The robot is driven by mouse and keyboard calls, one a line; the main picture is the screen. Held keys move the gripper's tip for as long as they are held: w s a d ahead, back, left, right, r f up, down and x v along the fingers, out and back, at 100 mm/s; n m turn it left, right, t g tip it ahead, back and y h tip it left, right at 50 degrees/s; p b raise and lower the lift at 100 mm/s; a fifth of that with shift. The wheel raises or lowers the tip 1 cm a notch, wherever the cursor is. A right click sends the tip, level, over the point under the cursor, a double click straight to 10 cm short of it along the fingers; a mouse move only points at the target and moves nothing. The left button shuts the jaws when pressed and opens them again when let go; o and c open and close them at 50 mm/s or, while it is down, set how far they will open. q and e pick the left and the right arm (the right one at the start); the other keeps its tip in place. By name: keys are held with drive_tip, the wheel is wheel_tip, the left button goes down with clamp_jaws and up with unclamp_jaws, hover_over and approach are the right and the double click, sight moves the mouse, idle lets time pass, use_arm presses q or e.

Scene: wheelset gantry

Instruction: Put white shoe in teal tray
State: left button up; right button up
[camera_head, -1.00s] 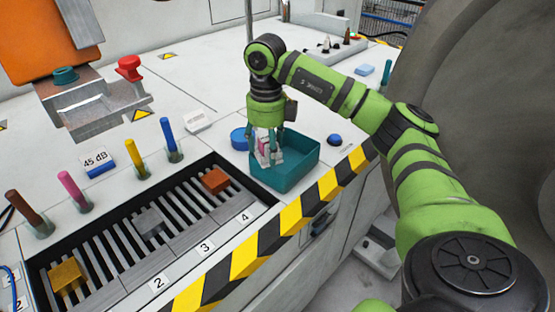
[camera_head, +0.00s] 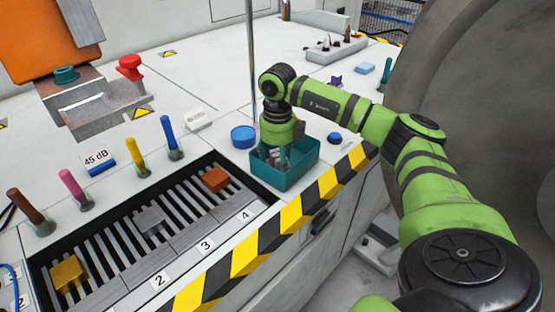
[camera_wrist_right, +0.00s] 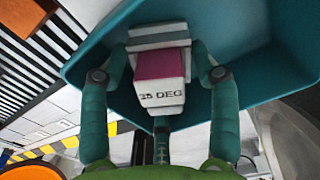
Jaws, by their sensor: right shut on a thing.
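The white shoe (camera_wrist_right: 160,93) is a white block with a magenta band and "35 DEG" on its face. My right gripper (camera_head: 277,158) is shut on it, with one finger on each side in the right wrist view. The teal tray (camera_head: 290,177) is an open box on the bench beside the striped edge. The right gripper points down into the tray, and the shoe is within its walls; only a small part of the shoe (camera_head: 270,154) shows in the head view. I cannot tell whether the shoe touches the tray floor. My left gripper is not in view.
A slotted grate (camera_head: 110,256) with orange, grey and yellow blocks lies left of the tray. A blue round disc (camera_head: 243,133) and a dark blue button (camera_head: 334,139) sit close to the tray. A thin vertical pole (camera_head: 251,60) stands behind it.

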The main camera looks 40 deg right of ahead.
drive_tip(key=shift+f, duration=0.2)
drive_tip(key=o, duration=1.7)
wheel_tip(320, 180, up, 12)
drive_tip(key=shift+r, duration=0.15)
